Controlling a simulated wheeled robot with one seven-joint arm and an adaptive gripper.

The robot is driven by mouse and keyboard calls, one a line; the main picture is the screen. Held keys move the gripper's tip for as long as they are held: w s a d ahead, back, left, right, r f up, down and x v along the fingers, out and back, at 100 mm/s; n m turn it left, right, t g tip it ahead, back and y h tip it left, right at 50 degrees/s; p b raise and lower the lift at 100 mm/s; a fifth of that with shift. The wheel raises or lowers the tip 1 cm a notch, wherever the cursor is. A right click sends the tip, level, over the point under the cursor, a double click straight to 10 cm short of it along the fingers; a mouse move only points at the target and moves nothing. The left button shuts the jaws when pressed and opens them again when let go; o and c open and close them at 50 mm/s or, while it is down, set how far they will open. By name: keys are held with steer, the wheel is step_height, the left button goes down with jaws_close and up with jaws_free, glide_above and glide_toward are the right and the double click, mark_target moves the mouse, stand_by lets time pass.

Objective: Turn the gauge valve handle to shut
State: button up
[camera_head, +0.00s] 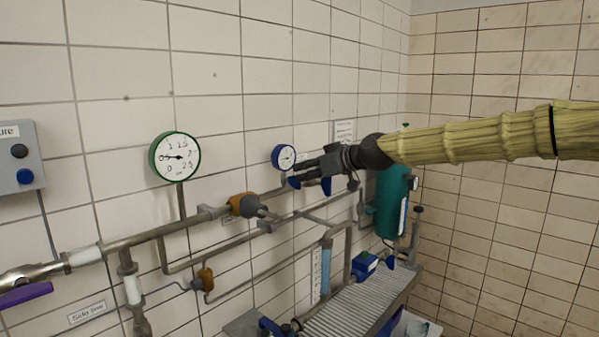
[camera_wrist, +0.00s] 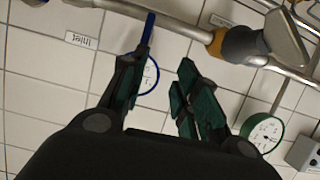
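My gripper (camera_head: 308,174) is in front of the tiled wall, close to the small blue-rimmed gauge (camera_head: 284,158), and points left. In the wrist view its fingers (camera_wrist: 157,66) are apart with nothing clamped between them. A slim blue handle (camera_wrist: 147,34), likely the gauge valve handle, stands across the pipe there. Its lower end is beside the left fingertip; I cannot tell whether they touch. The blue gauge (camera_wrist: 150,76) shows behind, between the fingers and partly covered. In the head view, blue parts (camera_head: 326,186) show at the fingers, but the handle's exact angle is unclear.
An orange valve with a grey handle (camera_head: 243,205) sits on the pipe to the left; it also shows in the wrist view (camera_wrist: 240,44). A green-rimmed gauge (camera_head: 175,157) is farther left. A green cylinder (camera_head: 391,200) stands right, behind my arm. A ribbed bench (camera_head: 350,305) is below.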

mark_target(298, 189)
steer(key=w+a+f, duration=0.1)
steer(key=w, duration=0.1)
steer(key=w+f, duration=0.2)
steer(key=w, duration=0.1)
steer(key=w+a+f+p, duration=0.1)
steer(key=w+f, duration=0.1)
steer(key=w, duration=0.1)
steer(key=shift+a+f, duration=0.15)
steer(key=shift+a, duration=0.15)
steer(key=shift+s+a+r, duration=0.1)
steer(key=shift+s+r, duration=0.1)
steer(key=shift+s, duration=0.1)
steer(key=shift+s+d+r, duration=0.15)
steer(key=shift+s+r, duration=0.15)
steer(key=shift+s, duration=0.25)
steer(key=shift+s+d+r, duration=0.15)
steer(key=shift+s+r, duration=0.15)
steer(key=shift+s, duration=0.2)
steer(key=shift+s+d+r, duration=0.1)
steer(key=shift+s+r, duration=0.1)
steer(key=shift+s, duration=0.05)
steer(key=shift+c, duration=0.8)
steer(key=shift+w+f, duration=0.7)
steer(key=shift+w, duration=0.15)
jaws_close()
steer(key=shift+w+a, duration=0.1)
steer(key=shift+a, duration=0.1)
